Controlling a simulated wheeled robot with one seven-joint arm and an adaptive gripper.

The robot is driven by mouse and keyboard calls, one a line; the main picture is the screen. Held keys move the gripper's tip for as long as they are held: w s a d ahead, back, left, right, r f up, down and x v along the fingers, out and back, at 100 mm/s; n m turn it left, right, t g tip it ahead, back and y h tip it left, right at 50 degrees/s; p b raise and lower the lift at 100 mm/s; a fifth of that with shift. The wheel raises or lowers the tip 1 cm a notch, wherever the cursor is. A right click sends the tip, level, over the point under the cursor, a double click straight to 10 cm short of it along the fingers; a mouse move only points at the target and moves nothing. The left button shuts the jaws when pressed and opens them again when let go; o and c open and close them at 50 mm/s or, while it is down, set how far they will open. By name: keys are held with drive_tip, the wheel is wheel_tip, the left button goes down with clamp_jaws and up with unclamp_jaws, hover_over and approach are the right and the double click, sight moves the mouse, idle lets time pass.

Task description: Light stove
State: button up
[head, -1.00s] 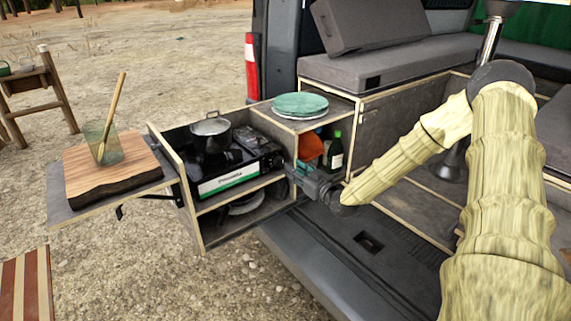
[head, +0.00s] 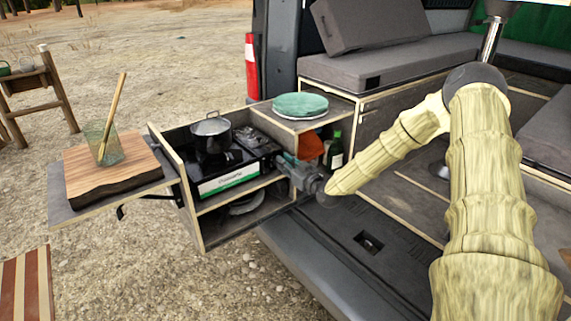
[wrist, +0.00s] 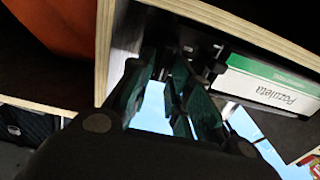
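The portable stove (head: 230,178), with its white and green front panel, sits on the upper shelf of the pull-out kitchen box. Its panel also shows in the wrist view (wrist: 270,85). A lidded pot (head: 211,135) stands on the stove. My gripper (head: 282,163) is at the right end of the stove's front, beside the box's divider. In the wrist view my gripper (wrist: 168,70) has its two fingers apart, with a narrow gap between them. The fingertips are close to dark parts at the panel's end. I cannot make out a knob there or whether they touch it. No flame is visible.
A green plate stack (head: 300,104) lies on the box top, right of the stove. An orange item (head: 311,146) and a dark bottle (head: 335,151) stand in the compartment below. A cutting board (head: 105,165) with a glass is on the left side shelf.

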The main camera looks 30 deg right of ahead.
clamp_jaws()
drive_tip(key=shift+n, duration=0.3)
drive_tip(key=shift+a+f+n+b, duration=0.35)
drive_tip(key=shift+n+b, duration=2)
drive_tip(key=shift+n, duration=1.6)
drive_tip(key=shift+a+f+n+b, duration=0.15)
drive_tip(key=shift+f+n+b, duration=0.3)
drive_tip(key=shift+n+b, duration=2.7)
drive_tip(key=shift+a+f+n+b, duration=0.35)
drive_tip(key=shift+n+b, duration=1.2)
drive_tip(key=shift+n, duration=3.15)
drive_tip(key=shift+s+d, duration=0.1)
drive_tip(key=shift+d, duration=0.05)
drive_tip(key=o, duration=0.5)
unclamp_jaws()
drive_tip(key=shift+o, duration=0.2)
